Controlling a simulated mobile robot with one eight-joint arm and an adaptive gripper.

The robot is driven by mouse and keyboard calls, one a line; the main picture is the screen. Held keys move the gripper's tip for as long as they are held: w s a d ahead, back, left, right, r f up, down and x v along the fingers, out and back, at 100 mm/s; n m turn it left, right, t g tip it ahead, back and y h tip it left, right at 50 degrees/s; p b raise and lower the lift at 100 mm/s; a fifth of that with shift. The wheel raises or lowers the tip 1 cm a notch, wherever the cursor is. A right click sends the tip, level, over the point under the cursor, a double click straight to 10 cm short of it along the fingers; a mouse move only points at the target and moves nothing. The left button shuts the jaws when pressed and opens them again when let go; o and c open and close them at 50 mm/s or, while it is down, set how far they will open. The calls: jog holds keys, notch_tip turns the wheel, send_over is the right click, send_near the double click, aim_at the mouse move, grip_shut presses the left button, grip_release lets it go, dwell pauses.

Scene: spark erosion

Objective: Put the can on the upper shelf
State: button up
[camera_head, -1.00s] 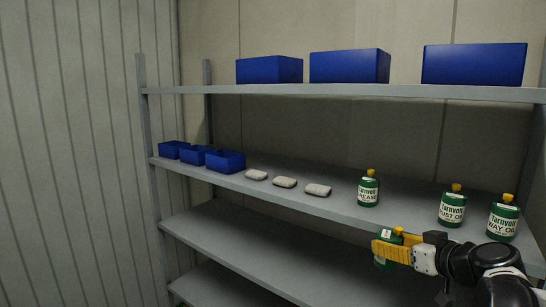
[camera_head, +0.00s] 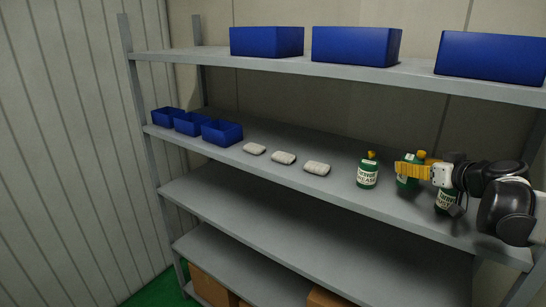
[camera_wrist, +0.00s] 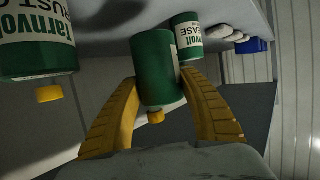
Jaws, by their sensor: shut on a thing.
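My gripper (camera_head: 410,170) is shut on a green can with a yellow cap (camera_head: 408,183). In the wrist view, the can (camera_wrist: 155,68) sits between the yellow fingers (camera_wrist: 158,105), upside down in the picture. The held can is over the shelf with the other cans, between the GREASE can (camera_head: 367,172) and the RUST OIL can (camera_head: 444,202). I cannot tell whether its base touches the shelf. My arm partly hides the RUST OIL can. The shelf board (camera_head: 340,190) lies below a top board (camera_head: 200,60).
Three pale packs (camera_head: 284,158) and small blue bins (camera_head: 221,132) stand to the left on the same shelf. Large blue bins (camera_head: 356,46) stand on the top board. A lower shelf (camera_head: 310,235) looks empty. Brown boxes (camera_head: 212,286) are at the bottom.

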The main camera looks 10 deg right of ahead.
aim_at(408, 179)
jog(key=shift+w+d+f, duration=0.45)
jog(key=shift+w+f, duration=0.1)
jog(key=shift+w, duration=0.15)
notch_tip(408, 179, down, 4)
jog(key=shift+w+f, duration=0.1)
jog(key=o, duration=1.1)
jog(key=shift+f, duration=0.1)
jog(key=shift+c, duration=0.2)
jog(key=shift+r, duration=0.2)
